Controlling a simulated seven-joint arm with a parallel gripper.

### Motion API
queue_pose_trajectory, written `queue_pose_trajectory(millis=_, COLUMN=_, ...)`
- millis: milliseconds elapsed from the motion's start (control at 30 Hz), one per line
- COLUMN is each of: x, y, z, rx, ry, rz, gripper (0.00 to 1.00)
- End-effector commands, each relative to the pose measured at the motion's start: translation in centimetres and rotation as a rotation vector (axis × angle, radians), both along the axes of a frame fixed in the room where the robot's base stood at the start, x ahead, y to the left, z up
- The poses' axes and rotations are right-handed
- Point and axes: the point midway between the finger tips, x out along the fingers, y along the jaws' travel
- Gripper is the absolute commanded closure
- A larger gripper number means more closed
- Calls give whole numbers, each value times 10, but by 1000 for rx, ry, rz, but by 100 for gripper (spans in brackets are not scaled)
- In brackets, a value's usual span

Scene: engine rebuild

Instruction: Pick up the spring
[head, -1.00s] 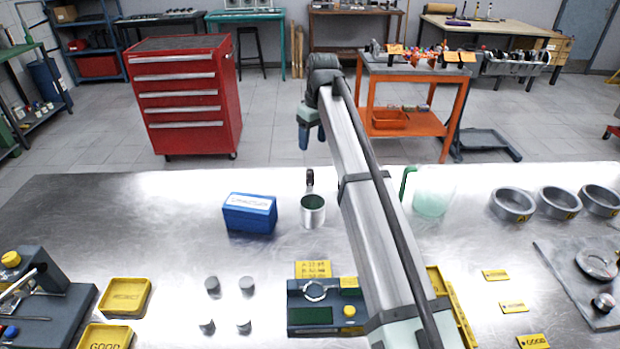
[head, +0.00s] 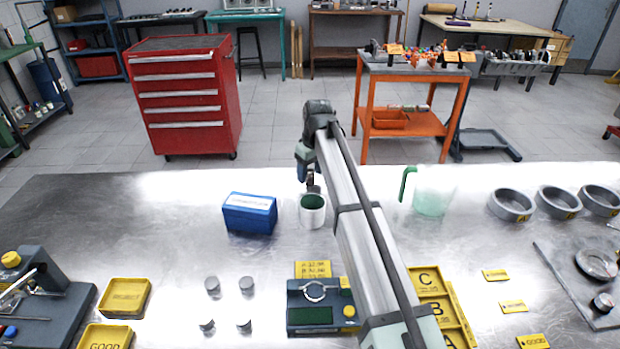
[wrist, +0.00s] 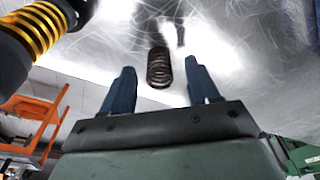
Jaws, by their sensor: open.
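The spring (wrist: 159,68) is a dark metal coil in the wrist view. It shows between and just beyond the tips of my gripper (wrist: 157,85), with a gap on each side to the blue fingers. My gripper is open and empty.
A dark cylinder with gold rings (wrist: 38,30) shows at the wrist view's upper left.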

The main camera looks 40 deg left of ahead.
Motion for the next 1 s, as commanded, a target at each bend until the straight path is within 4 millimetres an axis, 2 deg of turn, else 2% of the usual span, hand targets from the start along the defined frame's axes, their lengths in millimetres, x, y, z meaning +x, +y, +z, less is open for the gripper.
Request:
queue_pose_trajectory(millis=100, x=0, y=2, z=-10, rx=0, ry=0, rz=0, gripper=40)
queue_pose_trajectory(millis=333, x=1, y=2, z=-11, rx=1, ry=0, rz=0, gripper=41)
queue_pose_trajectory(millis=900, x=1, y=2, z=-10, rx=0, ry=0, rz=0, gripper=95)
queue_pose_trajectory(millis=1000, x=1, y=2, z=-10, rx=0, ry=0, rz=0, gripper=99)
